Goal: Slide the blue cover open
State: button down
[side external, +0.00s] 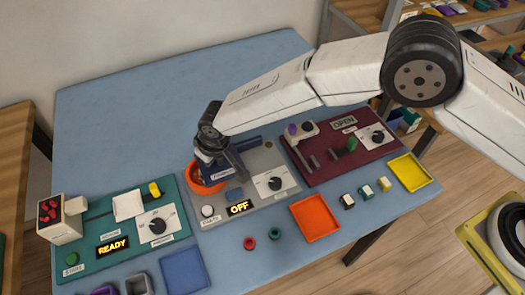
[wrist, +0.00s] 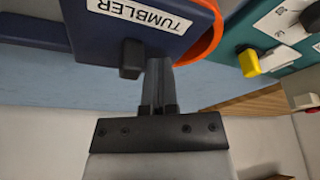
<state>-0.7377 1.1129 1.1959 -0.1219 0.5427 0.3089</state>
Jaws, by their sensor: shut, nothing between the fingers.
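The blue cover (wrist: 105,35) is a dark blue slab labelled TUMBLER in the wrist view, with a small dark handle block (wrist: 131,58) standing on it. An orange round bowl (wrist: 208,42) shows from under its edge. My gripper (wrist: 157,66) is shut and empty, with its fingertips close beside the handle block; I cannot tell whether they touch. In the side view the orange bowl (side external: 197,174) sits on the grey panel (side external: 262,158), and my gripper (side external: 207,164) is low over it, partly hiding the cover.
The grey panel also has a dial (side external: 274,183), an OFF display (side external: 239,208) and a white button (side external: 208,211). A green panel (side external: 174,194) with a READY display stands left, a maroon panel (side external: 320,171) right. Orange (side external: 315,217) and yellow (side external: 409,171) trays lie in front.

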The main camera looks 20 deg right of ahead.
aim_at(232, 152)
jog(key=shift+d, duration=3.25)
jog(key=shift+a, duration=0.3)
jog(key=shift+a, duration=0.3)
jog(key=shift+a, duration=0.1)
notch_tip(232, 152, up, 11)
dwell(0.9)
